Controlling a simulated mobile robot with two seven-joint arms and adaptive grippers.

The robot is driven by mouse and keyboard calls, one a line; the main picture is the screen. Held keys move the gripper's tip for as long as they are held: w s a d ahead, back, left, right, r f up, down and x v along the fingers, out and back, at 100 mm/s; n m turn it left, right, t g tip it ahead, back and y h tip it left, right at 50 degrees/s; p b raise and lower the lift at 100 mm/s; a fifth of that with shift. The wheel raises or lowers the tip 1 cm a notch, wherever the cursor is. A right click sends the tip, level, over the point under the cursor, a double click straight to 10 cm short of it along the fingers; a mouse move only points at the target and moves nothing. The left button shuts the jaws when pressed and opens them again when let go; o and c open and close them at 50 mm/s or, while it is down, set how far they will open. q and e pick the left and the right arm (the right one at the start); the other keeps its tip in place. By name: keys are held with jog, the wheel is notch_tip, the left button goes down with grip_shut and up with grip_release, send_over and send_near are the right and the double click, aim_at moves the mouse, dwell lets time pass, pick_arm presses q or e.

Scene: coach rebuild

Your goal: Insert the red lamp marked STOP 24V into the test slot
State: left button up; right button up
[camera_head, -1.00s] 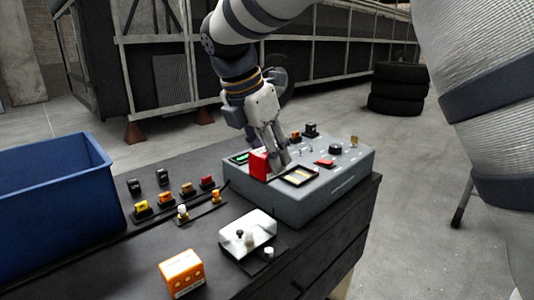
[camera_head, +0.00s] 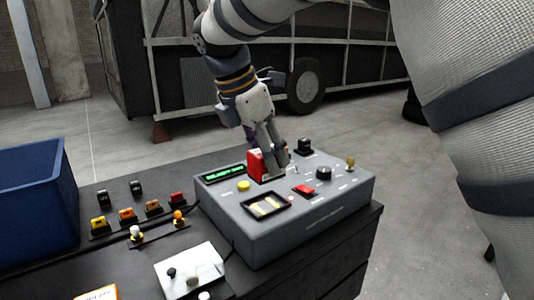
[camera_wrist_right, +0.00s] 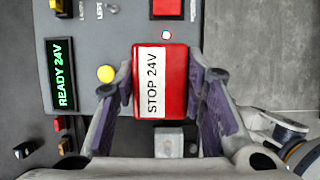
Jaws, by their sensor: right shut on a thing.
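The red lamp (camera_head: 255,166) is between the fingers of my right gripper (camera_head: 268,160), above the back part of the grey test console (camera_head: 235,215). In the right wrist view the red lamp (camera_wrist_right: 176,90) shows a white label reading STOP 24V, and the purple finger pads of my right gripper (camera_wrist_right: 164,90) stand on its two sides. The gripper is shut on the lamp. I cannot tell whether the lamp touches the console. The test slot cannot be made out for sure. My left gripper is not in view.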

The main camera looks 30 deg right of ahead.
aim_at(252, 158)
jog(key=f, duration=0.3)
jog(key=shift+a+f, duration=0.2)
jog(key=shift+f, duration=0.85)
jog(key=shift+f, duration=0.5)
dwell(1.4)
jog(key=shift+r, duration=0.3)
jog(key=shift+f, duration=0.65)
dwell(0.9)
jog(key=o, duration=0.9)
jog(key=shift+o, duration=0.2)
jog(key=shift+v, duration=5.45)
